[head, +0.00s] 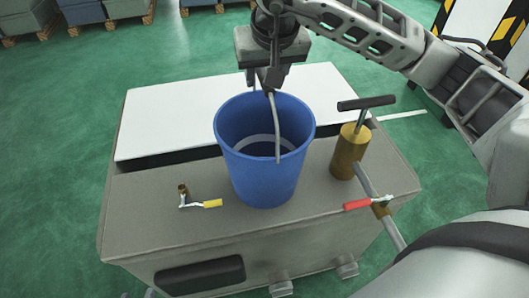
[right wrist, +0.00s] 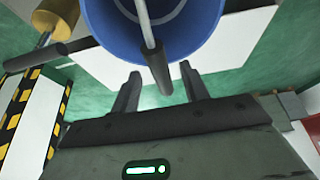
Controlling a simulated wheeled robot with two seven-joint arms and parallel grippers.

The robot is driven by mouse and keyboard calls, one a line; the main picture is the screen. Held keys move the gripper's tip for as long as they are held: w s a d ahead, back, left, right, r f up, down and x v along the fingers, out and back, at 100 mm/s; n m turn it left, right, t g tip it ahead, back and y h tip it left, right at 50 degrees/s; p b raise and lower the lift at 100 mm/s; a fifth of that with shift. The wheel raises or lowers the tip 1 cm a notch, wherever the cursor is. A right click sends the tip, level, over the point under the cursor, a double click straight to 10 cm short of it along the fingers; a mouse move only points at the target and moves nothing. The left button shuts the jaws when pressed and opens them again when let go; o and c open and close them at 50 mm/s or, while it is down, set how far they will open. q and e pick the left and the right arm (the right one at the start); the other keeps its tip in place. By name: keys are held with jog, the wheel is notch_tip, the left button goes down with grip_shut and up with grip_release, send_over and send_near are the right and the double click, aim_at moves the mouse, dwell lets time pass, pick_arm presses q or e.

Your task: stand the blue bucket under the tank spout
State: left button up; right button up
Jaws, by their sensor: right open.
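The blue bucket (head: 262,180) stands upright on top of the grey box (head: 140,215). Its thin pale handle (head: 275,125) rises towards my right gripper (head: 270,85), just above the far rim. In the right wrist view the bucket (right wrist: 120,45) is at the top, and the dark handle grip (right wrist: 160,77) lies near and between the fingers of the open right gripper (right wrist: 160,92), with gaps on both sides. A small grey piece at the head view's bottom edge may be my left gripper; its jaws cannot be made out. I cannot identify the tank spout with certainty.
A brass cylinder (head: 349,152) with a black T-handle stands right of the bucket. A red-handled valve (head: 358,204) is in front of it, and a yellow-handled valve (head: 211,203) is at left. A white panel (head: 160,110) lies behind. Green floor surrounds the box.

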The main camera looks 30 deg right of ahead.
jog(key=shift+x, duration=1.3)
jog(key=shift+a, duration=0.1)
grip_shut()
jog(key=shift+r, duration=0.15)
